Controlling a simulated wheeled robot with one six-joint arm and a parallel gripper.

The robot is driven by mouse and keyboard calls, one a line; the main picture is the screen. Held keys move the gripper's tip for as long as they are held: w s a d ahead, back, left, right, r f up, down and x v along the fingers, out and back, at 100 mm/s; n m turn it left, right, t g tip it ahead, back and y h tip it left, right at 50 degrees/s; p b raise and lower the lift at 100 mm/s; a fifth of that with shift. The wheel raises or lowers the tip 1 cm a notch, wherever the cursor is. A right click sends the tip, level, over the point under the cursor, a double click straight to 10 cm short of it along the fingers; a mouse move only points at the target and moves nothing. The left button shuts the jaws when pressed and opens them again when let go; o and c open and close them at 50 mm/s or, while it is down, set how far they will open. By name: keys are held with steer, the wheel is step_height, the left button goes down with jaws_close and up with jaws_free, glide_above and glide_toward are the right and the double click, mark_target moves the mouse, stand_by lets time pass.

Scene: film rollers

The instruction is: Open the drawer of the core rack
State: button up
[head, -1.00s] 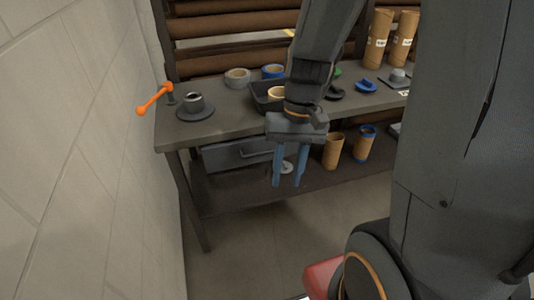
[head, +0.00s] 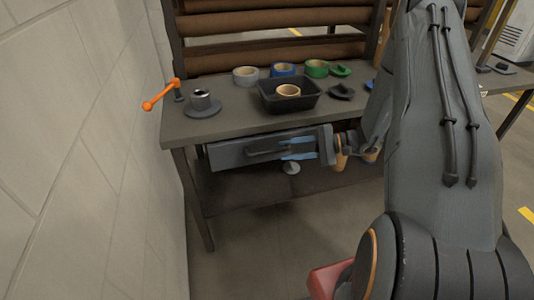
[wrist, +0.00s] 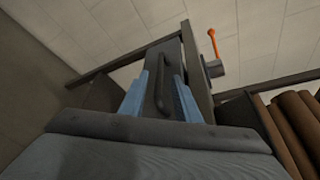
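The core rack's grey drawer (head: 228,155) sits under the left part of the bench top and looks shut. Its dark bar handle (head: 262,153) runs along the front and also shows in the wrist view (wrist: 163,86). My gripper (head: 284,148) is in front of the drawer's right part, its blue fingers pointing left along the front. In the wrist view my gripper (wrist: 164,85) is open, with the handle in line between its fingers. I cannot tell whether the fingers touch the handle or drawer.
The bench top (head: 230,122) holds a black tray (head: 290,106), several tape rolls and a flanged spool (head: 203,103). An orange-handled crank (head: 160,95) sticks out at the left end, near the white wall (head: 80,130). The floor in front is clear.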

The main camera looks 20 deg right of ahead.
mark_target(272, 152)
steer(key=shift+p+x, duration=0.7)
steer(key=shift+x, duration=3.15)
steer(key=shift+w, duration=0.1)
jaws_close()
